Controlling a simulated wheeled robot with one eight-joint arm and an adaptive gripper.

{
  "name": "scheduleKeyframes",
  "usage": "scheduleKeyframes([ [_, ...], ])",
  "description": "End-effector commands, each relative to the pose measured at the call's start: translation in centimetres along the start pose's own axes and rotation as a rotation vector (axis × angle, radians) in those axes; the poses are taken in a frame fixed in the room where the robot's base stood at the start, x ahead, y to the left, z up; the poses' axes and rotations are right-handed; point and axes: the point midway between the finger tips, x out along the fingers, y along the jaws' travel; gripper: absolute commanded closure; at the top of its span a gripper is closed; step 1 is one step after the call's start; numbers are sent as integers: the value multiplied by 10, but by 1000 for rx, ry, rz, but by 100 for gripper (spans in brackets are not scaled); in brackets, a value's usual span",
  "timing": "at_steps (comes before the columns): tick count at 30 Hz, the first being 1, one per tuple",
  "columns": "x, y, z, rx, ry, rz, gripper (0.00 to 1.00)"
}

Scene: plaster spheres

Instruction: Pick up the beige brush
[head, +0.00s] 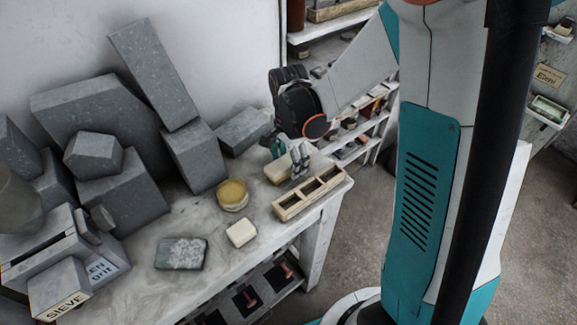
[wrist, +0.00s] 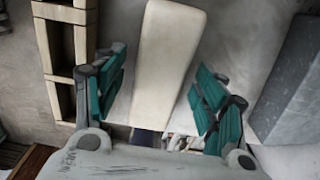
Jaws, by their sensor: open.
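The beige brush (wrist: 168,45) appears to be the long, pale block in the wrist view. My gripper (wrist: 158,80) is open, with one finger on each side of the block and a visible gap at the right finger. In the head view, my gripper (head: 289,160) is low over the table's far right end. A pale beige block (head: 276,173), apparently the same brush, shows just under it, partly covered. Contact cannot be told.
A wooden compartment tray (head: 310,192) lies close beside my gripper at the table edge. A round yellowish tin (head: 232,194), a cream block (head: 241,232) and a grey speckled slab (head: 181,253) lie nearer. Large grey blocks (head: 195,155) crowd the wall side.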

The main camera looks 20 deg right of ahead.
Motion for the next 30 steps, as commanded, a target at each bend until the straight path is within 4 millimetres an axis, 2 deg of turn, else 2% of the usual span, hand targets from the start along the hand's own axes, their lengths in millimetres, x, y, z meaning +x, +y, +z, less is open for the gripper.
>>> scheduleKeyframes([
  [3, 7, 0, 0, 0, 0, 0, 35],
  [9, 7, 0, 0, 0, 0, 0, 35],
  [11, 7, 0, 0, 0, 0, 0, 46],
  [16, 6, 0, 0, 0, 0, 0, 85],
  [26, 6, 0, 0, 0, 0, 0, 86],
  [30, 0, 0, 0, 0, 0, 0, 86],
])
